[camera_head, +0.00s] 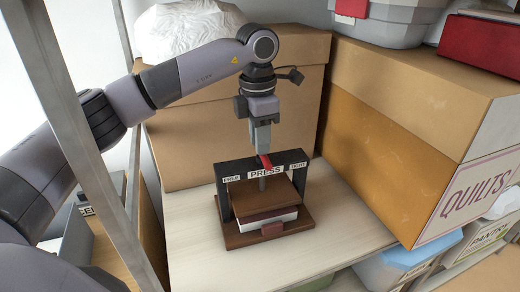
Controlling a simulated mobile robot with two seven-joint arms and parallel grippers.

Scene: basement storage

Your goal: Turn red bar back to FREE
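A small book press stands on the light wooden shelf. Its black frame (223,172) has the labels FREE at left, PRESS in the middle and TIGHT at right. The short red bar (265,162) sits at the top centre, above PRESS, pointing roughly toward me. A grey screw runs down from it to a brown wooden plate (262,195). A dark red book (272,228) with white pages lies under the plate. My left gripper (262,149) points down at the red bar, its tips at or just above it. Whether its fingers hold the bar is unclear. My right gripper is out of view.
A large cardboard box (190,120) stands behind the press, and a QUILTS box (400,130) stands close at right. A grey metal post (75,140) rises at left near my arm. Bare shelf (340,225) lies right of the press.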

